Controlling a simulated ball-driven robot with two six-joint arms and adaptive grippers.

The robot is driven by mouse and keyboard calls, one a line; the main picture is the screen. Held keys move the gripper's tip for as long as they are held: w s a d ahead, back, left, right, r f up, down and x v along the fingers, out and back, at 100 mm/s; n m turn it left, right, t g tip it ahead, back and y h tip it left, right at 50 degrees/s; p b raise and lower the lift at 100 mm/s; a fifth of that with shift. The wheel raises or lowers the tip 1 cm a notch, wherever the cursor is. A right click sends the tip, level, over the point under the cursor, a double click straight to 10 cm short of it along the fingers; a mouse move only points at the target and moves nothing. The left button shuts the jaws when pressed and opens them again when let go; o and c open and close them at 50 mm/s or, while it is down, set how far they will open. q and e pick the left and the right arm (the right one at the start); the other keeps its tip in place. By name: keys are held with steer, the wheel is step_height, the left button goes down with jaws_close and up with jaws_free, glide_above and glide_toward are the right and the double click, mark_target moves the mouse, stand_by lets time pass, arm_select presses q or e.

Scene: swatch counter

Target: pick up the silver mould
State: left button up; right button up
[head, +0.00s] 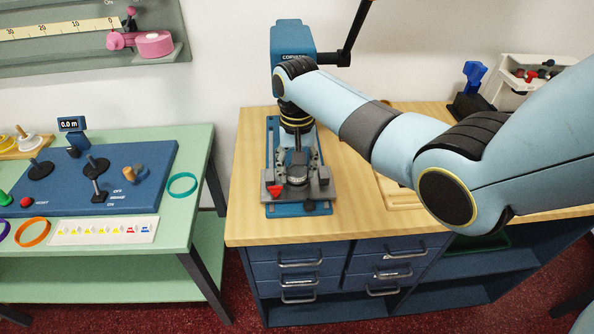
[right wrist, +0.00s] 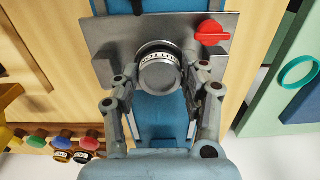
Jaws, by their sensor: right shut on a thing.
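The silver mould (right wrist: 160,74) is a short round metal piece with a lettered white band. In the right wrist view it sits between the two grey fingers of my right gripper (right wrist: 163,82), which is shut on it. In the head view the mould (head: 297,178) shows below my right gripper (head: 297,166), over the grey plate (head: 269,190) of the blue press. I cannot tell whether it touches the plate. My left gripper is not in view.
The blue press (head: 292,38) with a black lever stands behind the gripper. A red knob (right wrist: 212,33) is on the plate close to the fingers. A white bin (head: 520,75) is at the back right. A green table (head: 205,150) stands left across a gap.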

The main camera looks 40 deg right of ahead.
mark_target(297, 172)
step_height(297, 172, up, 17)
stand_by(0.4)
stand_by(0.4)
